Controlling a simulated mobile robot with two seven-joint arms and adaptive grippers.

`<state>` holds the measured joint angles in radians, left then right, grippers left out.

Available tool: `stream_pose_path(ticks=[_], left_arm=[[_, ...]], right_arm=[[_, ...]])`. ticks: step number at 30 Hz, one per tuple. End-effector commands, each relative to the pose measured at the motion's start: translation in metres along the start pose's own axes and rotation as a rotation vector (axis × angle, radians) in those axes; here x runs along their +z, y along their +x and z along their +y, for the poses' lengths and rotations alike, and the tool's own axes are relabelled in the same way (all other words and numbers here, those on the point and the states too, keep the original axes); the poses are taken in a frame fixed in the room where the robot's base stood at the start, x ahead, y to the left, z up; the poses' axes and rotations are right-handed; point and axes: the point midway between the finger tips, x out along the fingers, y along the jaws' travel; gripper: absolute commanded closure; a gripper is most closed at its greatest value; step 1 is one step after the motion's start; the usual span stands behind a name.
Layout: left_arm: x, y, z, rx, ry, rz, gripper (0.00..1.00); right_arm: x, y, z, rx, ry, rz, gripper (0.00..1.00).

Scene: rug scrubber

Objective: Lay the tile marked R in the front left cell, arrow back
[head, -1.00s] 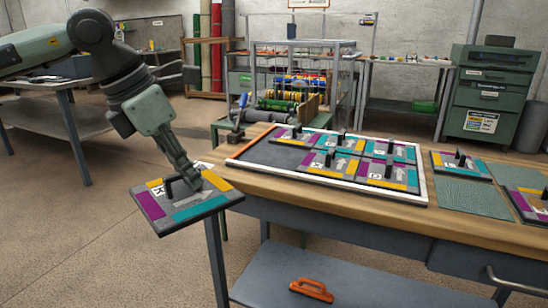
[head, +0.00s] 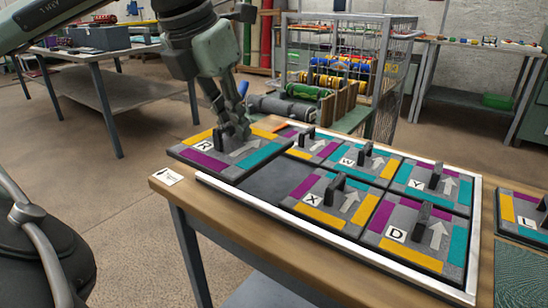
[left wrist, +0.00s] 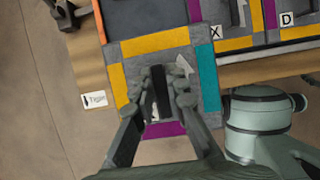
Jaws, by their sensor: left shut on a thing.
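My left gripper (head: 235,135) is shut on the black handle of the tile marked R (head: 208,160). The tile is held above the left end of the white-edged tray (head: 340,245), overhanging its left side. Its arrow points roughly to the back, like those on the laid tiles. The tile has yellow at the back and left, teal at the right and purple at the front. The front left cell (head: 275,186) is dark and empty, partly covered by the held tile. In the left wrist view the tile (left wrist: 208,80) lies under my fingers (left wrist: 160,105), its letter mostly hidden.
Tile X (head: 325,218) borders the empty cell on the right, with tile D (head: 405,255) beyond. Tiles W (head: 365,163) and Y (head: 440,185) fill back cells; their upright handles stick up. A small label (head: 166,177) lies on the wooden table's left corner.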

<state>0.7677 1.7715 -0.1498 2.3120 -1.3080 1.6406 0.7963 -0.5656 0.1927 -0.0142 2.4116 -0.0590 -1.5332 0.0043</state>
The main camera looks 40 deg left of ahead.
Motion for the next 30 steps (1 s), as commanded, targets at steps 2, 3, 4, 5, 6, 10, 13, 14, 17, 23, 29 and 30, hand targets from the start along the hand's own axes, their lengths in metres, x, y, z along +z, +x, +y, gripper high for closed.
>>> stream_pose_path(ticks=[2,3,4,5,6,10,13,14,17,23,29,30], left_arm=[[0.009,0.011,0.003,-0.004,-0.001,0.004,1.0],[0.014,0.019,0.005,-0.004,0.0,0.006,1.0],[0.019,0.025,0.006,-0.006,0.0,0.007,1.0],[0.024,0.032,0.008,-0.006,-0.001,0.007,1.0],[0.03,0.041,0.01,-0.006,-0.001,0.007,1.0],[0.051,0.067,0.018,-0.007,-0.002,0.004,1.0],[0.062,0.084,0.023,-0.006,-0.001,0.003,1.0],[0.065,0.088,0.024,-0.005,-0.002,0.001,1.0],[0.071,0.098,0.027,-0.002,0.0,0.001,1.0],[0.064,0.12,0.03,0.005,0.001,0.005,1.0],[0.057,0.139,0.029,0.002,0.001,0.002,1.0],[0.057,0.139,0.029,0.002,0.001,0.001,1.0]], right_arm=[[-0.001,0.0,0.0,-0.002,-0.001,0.001,0.22],[0.002,0.004,-0.001,-0.005,-0.002,-0.008,0.22],[0.005,0.012,-0.003,-0.009,-0.004,-0.021,0.22],[0.008,0.019,-0.005,-0.014,-0.005,-0.029,0.22],[0.007,0.024,-0.006,-0.018,-0.005,-0.029,0.22],[0.007,0.043,-0.01,-0.028,-0.005,-0.035,0.22],[0.008,0.055,-0.012,-0.034,-0.005,-0.037,0.22],[0.008,0.057,-0.013,-0.036,-0.005,-0.037,0.22],[0.009,0.063,-0.014,-0.039,-0.004,-0.038,0.22],[0.007,0.059,-0.013,-0.035,-0.004,-0.031,0.22],[0.006,0.05,-0.011,-0.03,-0.005,-0.03,0.22],[0.006,0.049,-0.011,-0.029,-0.005,-0.03,0.22]])
